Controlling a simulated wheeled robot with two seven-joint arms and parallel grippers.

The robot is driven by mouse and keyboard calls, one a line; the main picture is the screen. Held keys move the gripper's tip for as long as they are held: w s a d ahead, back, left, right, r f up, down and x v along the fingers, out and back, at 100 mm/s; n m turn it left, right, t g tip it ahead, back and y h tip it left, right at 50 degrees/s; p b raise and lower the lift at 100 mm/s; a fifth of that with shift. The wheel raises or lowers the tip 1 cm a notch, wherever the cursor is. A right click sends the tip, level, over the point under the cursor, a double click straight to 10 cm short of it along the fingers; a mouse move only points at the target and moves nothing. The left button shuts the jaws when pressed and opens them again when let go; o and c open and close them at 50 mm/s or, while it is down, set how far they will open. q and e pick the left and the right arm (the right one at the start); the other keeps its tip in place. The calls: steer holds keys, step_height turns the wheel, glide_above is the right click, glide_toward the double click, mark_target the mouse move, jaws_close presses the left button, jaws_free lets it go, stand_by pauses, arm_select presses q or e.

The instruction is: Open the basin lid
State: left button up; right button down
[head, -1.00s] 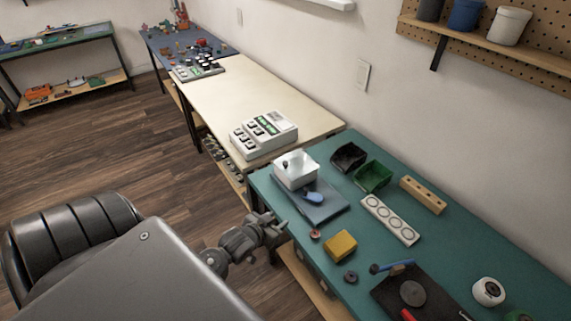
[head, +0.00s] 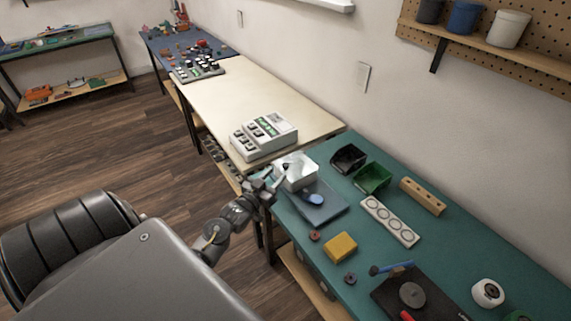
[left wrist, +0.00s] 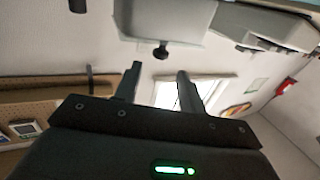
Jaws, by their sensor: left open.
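The basin (head: 298,176) is a white box with a pale lid at the near left end of the teal table. In the left wrist view, where the scene looks upside down, the pale lid (left wrist: 160,20) carries a small black knob (left wrist: 161,49). My left gripper (head: 277,175) is at the basin's left side in the head view. Its jaws are open and empty. In the wrist view the left gripper (left wrist: 159,70) has its two fingertips on either side of the knob's line, just short of it. The lid looks closed. My right gripper is out of view.
A grey-blue mat (head: 325,211) with a blue-handled tool (head: 313,197) lies in front of the basin. Black (head: 348,158) and green (head: 372,178) bins stand to its right. A white button device (head: 264,135) sits on the cream table behind. A yellow block (head: 341,246) lies nearer.

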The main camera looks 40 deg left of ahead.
mark_target(284, 167)
arm_select(q)
steer(key=w, duration=0.5)
steer(key=w+p, duration=0.1)
steer(key=w, duration=0.1)
steer(key=shift+w+a, duration=0.25)
steer(key=shift+a, duration=0.1)
steer(key=shift+c, duration=0.2)
jaws_close()
